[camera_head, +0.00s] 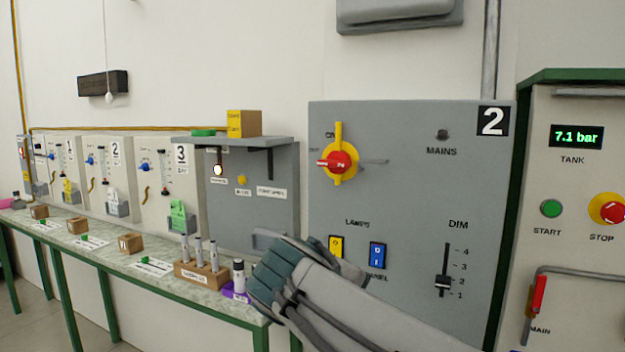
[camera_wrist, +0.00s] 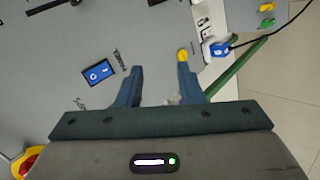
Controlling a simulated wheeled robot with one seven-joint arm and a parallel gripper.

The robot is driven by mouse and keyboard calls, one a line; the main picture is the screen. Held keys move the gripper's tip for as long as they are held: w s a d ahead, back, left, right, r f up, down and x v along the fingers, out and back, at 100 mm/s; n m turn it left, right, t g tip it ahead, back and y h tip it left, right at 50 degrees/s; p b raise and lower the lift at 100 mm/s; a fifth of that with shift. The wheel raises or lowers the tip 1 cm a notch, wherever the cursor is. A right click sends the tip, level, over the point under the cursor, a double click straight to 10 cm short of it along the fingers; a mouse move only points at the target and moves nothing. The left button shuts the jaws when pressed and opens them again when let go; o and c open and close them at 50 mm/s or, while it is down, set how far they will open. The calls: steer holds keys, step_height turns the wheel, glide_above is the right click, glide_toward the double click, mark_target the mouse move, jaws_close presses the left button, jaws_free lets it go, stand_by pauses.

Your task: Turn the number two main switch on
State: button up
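The grey panel marked 2 (camera_head: 400,200) is on the right in the head view. Its rotary switch has a red knob (camera_head: 337,163) on an upright yellow piece, with the red grip lying roughly level. The red and yellow knob (camera_wrist: 28,164) also shows at the lower left edge of the wrist view, partly cut off. The MAINS lamp (camera_head: 442,134) looks dark. In the wrist view my gripper (camera_wrist: 160,80) is open, with nothing between its fingers. In the head view it is below and left of the knob, apart from it.
Below the knob are a yellow switch (camera_head: 336,246), a blue switch (camera_head: 377,255) and a DIM slider (camera_head: 443,281). A shelf (camera_head: 231,141) with a yellow box (camera_head: 243,123) is on the left. A rod block (camera_head: 202,275) stands on the bench. A tank cabinet (camera_head: 570,270) is on the right.

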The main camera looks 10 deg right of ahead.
steer(key=w+a+r+n+t+h+b, duration=0.1)
steer(key=w+a+r+n+t+h, duration=0.2)
steer(key=r, duration=0.6)
steer(key=t+h, duration=0.1)
steer(key=t, duration=0.3)
glide_toward(332, 165)
steer(key=p+x, duration=0.1)
steer(key=x, duration=0.7)
steer(key=shift+w+d+r, duration=0.1)
steer(key=shift+w+d, duration=0.15)
steer(key=shift+w, duration=0.05)
steer(key=shift+c, duration=0.3)
jaws_close()
